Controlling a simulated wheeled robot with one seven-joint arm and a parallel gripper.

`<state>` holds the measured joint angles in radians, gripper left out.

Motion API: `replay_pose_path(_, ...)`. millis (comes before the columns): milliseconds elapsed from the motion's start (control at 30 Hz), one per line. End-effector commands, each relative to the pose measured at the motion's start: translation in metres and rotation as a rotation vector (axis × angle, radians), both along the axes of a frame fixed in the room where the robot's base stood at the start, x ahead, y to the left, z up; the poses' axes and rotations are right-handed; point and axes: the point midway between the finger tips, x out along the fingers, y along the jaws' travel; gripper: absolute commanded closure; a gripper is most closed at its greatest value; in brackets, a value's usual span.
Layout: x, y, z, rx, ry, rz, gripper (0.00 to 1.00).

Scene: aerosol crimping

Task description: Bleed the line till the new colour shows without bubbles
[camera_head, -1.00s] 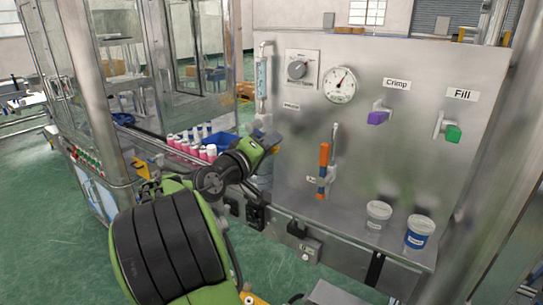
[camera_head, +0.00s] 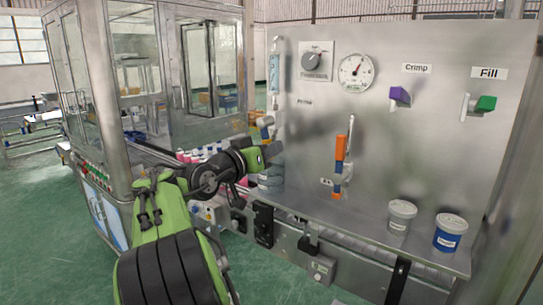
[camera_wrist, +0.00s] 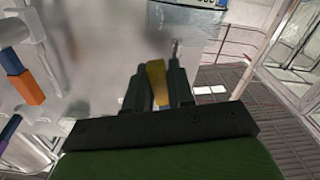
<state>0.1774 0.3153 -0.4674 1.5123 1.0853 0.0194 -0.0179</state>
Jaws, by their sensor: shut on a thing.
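A clear sight tube (camera_head: 274,72) stands upright at the panel's left edge. Pale blue shows in it, and bubbles are too small to tell. Below it, a small valve (camera_head: 265,131) is partly hidden behind my arm. My gripper (camera_head: 271,150) is at this valve. In the wrist view my two black fingers (camera_wrist: 157,84) are shut on a yellow handle (camera_wrist: 156,76). A pale cup (camera_head: 270,180) stands below the tube, partly hidden by my gripper, and its contents do not show.
The steel panel (camera_head: 440,140) carries a dial knob (camera_head: 316,60), a gauge (camera_head: 356,73), an orange-and-blue valve (camera_head: 340,150), a purple Crimp handle (camera_head: 400,95) and a green Fill handle (camera_head: 485,103). A lidded grey pot (camera_head: 402,215) and a blue pot (camera_head: 449,232) stand on the ledge.

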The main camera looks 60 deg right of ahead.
Motion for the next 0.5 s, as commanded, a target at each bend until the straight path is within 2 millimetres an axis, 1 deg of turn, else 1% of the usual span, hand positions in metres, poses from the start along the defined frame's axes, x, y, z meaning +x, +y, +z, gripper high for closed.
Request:
replay_pose_path(33,0.0012,-0.0002,-0.0036,0.004,-0.010,0.000,1.00)
replay_pose_path(500,0.0032,-0.0004,-0.0029,0.000,-0.046,-0.001,1.00)
